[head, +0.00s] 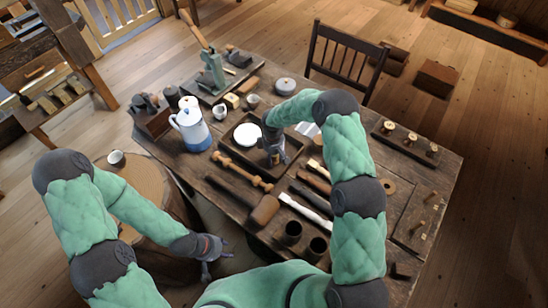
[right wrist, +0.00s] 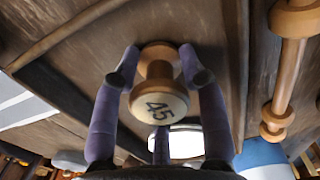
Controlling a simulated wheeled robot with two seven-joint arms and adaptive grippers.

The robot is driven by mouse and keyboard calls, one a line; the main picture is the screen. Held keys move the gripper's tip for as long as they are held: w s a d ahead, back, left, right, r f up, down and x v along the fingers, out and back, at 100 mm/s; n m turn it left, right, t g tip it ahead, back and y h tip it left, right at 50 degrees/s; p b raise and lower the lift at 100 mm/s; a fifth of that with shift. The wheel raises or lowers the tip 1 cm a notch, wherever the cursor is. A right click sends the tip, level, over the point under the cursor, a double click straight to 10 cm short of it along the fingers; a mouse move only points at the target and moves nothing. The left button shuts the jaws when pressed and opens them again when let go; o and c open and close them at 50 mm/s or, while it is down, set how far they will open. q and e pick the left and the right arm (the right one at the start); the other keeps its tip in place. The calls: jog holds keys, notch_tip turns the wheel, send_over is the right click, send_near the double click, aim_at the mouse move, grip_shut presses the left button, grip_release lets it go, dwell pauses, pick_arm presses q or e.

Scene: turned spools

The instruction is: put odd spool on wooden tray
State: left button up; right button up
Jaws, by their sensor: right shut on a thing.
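My right gripper (head: 274,158) is shut on a light wooden spool (right wrist: 158,85) whose pale end face is marked 45. In the right wrist view, its purple fingers (right wrist: 158,88) press the spool from both sides. In the head view, the hand is over the right part of a dark wooden tray (head: 232,157) and mostly hides the spool. I cannot tell whether the spool touches the tray. More spools (head: 410,138) stand in a row on a dark board at the right of the table. My left gripper (head: 216,265) is open and empty near the table's front left.
A white plate (head: 247,135) is at the tray's left side. A blue and white pot (head: 190,130) stands left of it, and a turned spindle (head: 242,171) lies in front. Dark cups (head: 292,232) and several tools crowd the front edge. A chair (head: 345,60) stands behind.

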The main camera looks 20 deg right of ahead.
jog(key=shift+f, duration=0.15)
jog(key=o, duration=1.3)
jog(key=shift+c, duration=0.2)
jog(key=shift+r, duration=0.25)
notch_tip(320, 180, up, 12)
jog(key=shift+f+p, duration=0.1)
jog(key=shift+p, duration=0.75)
